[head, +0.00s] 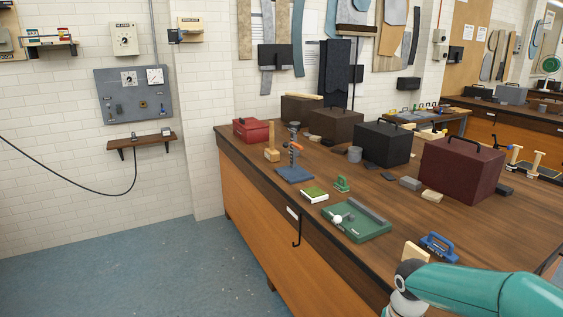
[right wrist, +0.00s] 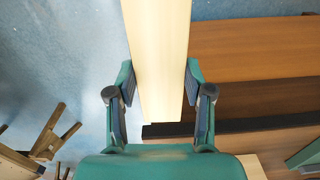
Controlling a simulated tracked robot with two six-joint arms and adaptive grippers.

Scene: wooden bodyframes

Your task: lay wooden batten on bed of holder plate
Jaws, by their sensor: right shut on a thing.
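A pale wooden batten (right wrist: 158,50) lies between the two fingers of my right gripper (right wrist: 160,80), which is shut on it. In the right wrist view the batten runs from the top edge down between the fingers. In the head view my teal right arm comes in at the bottom right, but its fingers are hidden. A pale wood piece (head: 415,253) shows just above that wrist; I cannot tell if it is the batten. A green plate (head: 365,232) with a grey bar and a white knob, seemingly the holder plate, lies on the bench. My left gripper is out of view.
Open floor (head: 170,265) lies left of the bench.

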